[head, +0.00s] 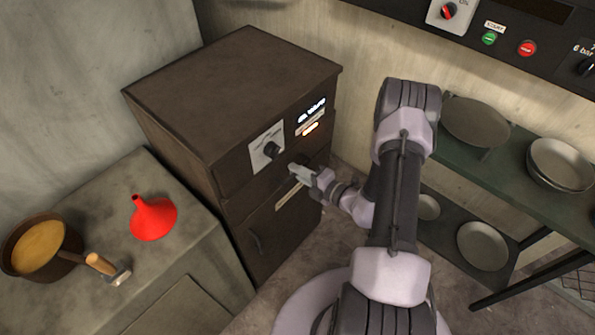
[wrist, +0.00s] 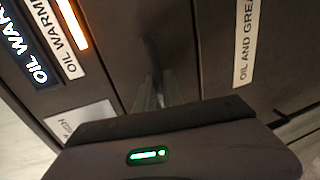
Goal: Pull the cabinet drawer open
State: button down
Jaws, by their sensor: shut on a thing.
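The dark brown cabinet (head: 230,95) stands against the wall in the head view, with a control panel, knob and lit display on its upper front. My gripper (head: 297,178) is at the front of the cabinet's drawer (head: 238,192), just below the knob panel. In the wrist view the fingers (wrist: 160,95) reach to the dark drawer front (wrist: 150,45) and are shut on its handle, which is mostly hidden by the fingers. The drawer looks flush or nearly flush with the cabinet; I cannot tell exactly.
A green shelf (head: 505,165) with several metal bowls stands at right. Floor in front of the cabinet is partly clear.

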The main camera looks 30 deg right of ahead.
jog(key=shift+s, duration=0.1)
dwell(0.3)
jog(key=f+p+v, duration=0.1)
jog(key=f+v, duration=0.1)
jog(key=v, duration=0.9)
jog(key=s+f+p+v, duration=0.1)
jog(key=f+v, duration=0.1)
jog(key=v, duration=0.9)
jog(key=shift+s+d+f+p, duration=0.2)
jog(key=shift+f+p, duration=0.1)
jog(key=shift+p, duration=0.05)
jog(key=c, duration=1.5)
grip_release()
jog(key=shift+o, duration=0.2)
jog(key=p+v, duration=0.3)
jog(key=v, duration=1.4)
jog(key=shift+s, duration=0.2)
jog(key=shift+d, duration=0.1)
